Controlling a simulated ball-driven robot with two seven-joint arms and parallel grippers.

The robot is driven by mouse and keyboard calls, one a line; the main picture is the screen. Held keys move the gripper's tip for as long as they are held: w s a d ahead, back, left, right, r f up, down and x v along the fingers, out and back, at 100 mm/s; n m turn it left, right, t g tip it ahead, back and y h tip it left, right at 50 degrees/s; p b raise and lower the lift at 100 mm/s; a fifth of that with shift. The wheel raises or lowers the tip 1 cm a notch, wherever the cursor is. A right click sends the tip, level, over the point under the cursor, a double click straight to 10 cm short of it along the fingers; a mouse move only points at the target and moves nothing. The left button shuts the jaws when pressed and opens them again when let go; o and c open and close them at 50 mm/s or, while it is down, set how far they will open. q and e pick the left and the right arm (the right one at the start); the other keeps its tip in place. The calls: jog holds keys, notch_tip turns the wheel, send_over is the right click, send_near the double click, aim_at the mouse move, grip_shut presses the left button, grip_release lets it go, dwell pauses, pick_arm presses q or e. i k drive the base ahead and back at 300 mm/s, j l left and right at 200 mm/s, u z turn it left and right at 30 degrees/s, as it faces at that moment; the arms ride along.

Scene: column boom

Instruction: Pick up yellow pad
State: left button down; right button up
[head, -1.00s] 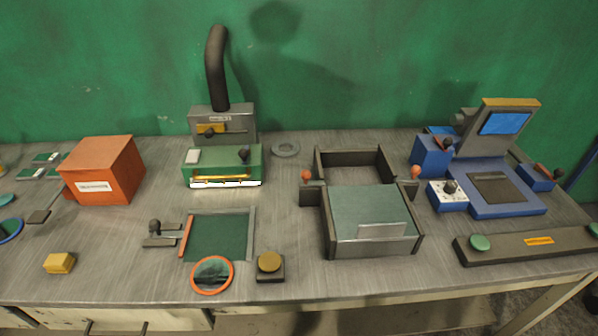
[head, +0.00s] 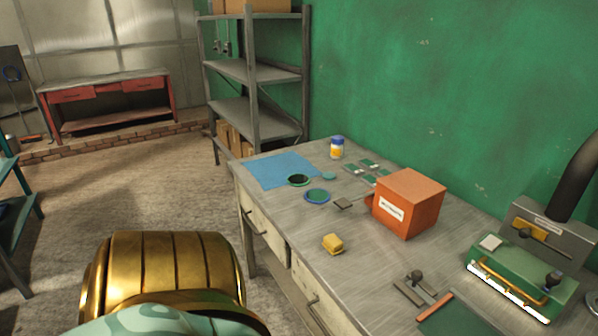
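The yellow pad (head: 333,243) is a small yellow block. It lies on the grey workbench near its front edge, in front of the orange box. Nothing touches it. A gold and pale green part of my own body fills the lower left of the head view, to the left of the bench. Neither gripper shows in the head view.
An orange box (head: 409,203), a blue mat (head: 279,170), a small bottle (head: 337,148) and a green machine (head: 517,270) stand on the workbench (head: 300,228). Grey shelves (head: 256,75) stand beyond it. Open floor (head: 130,190) lies to the left.

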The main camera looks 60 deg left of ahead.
aim_at(334, 245)
jog(key=u, duration=1.8)
